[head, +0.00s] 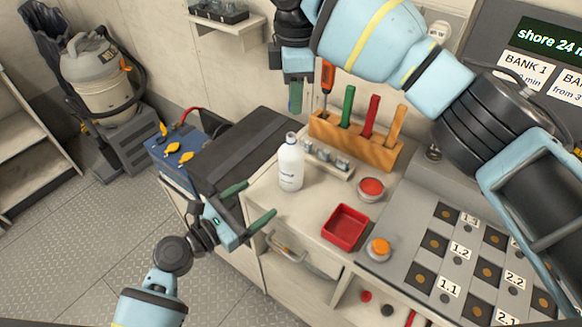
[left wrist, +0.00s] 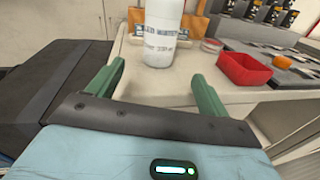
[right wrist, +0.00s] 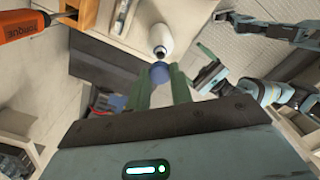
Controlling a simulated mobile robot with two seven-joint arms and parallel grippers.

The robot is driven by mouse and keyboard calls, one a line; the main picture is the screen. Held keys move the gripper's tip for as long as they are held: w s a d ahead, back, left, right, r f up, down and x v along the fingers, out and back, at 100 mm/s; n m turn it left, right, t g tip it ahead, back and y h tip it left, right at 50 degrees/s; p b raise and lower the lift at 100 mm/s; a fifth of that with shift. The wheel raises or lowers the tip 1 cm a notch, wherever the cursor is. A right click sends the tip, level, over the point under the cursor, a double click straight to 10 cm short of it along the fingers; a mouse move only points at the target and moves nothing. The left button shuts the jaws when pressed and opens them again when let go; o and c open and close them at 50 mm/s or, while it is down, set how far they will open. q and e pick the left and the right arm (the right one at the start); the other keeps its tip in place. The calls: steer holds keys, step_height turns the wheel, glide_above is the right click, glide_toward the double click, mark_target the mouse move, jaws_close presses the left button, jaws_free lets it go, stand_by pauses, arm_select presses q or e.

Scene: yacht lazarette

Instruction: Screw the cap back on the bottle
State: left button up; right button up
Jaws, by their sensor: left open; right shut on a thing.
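A white bottle (head: 290,168) stands upright on the bench top, its narrow neck uncapped. It also shows in the left wrist view (left wrist: 162,30) with a printed label, and below my right gripper in the right wrist view (right wrist: 160,40). My left gripper (head: 260,198) is open and empty, in front of the bottle and apart from it; in the left wrist view the bottle appears between and beyond the green fingers. My right gripper (head: 296,108) is shut on the blue cap (right wrist: 160,72), held above the bottle and apart from it. The cap cannot be made out in the head view.
A wooden tool rack (head: 360,143) stands close behind the bottle, with a row of small jars (head: 328,160) before it. A red tray (head: 345,228), a red round tin (head: 371,188) and an orange button (head: 379,246) lie to the right. A black-lidded box (head: 240,145) is at left.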

steer(key=shift+a+r+n, duration=0.2)
steer(key=shift+a+n, duration=0.2)
steer(key=shift+a, duration=0.05)
arm_select(q)
steer(key=shift+w+d+r+n+h, duration=0.15)
steer(key=shift+w+r+n, duration=0.1)
steer(key=shift+r, duration=0.15)
steer(key=shift+w+r+n+h, duration=0.1)
steer(key=shift+r+n+h, duration=0.05)
steer(key=shift+r+n, duration=0.15)
steer(key=x, duration=1.2)
steer(key=c, duration=1.5)
arm_select(e)
glide_above(291, 135)
steer(key=shift+f, duration=2.5)
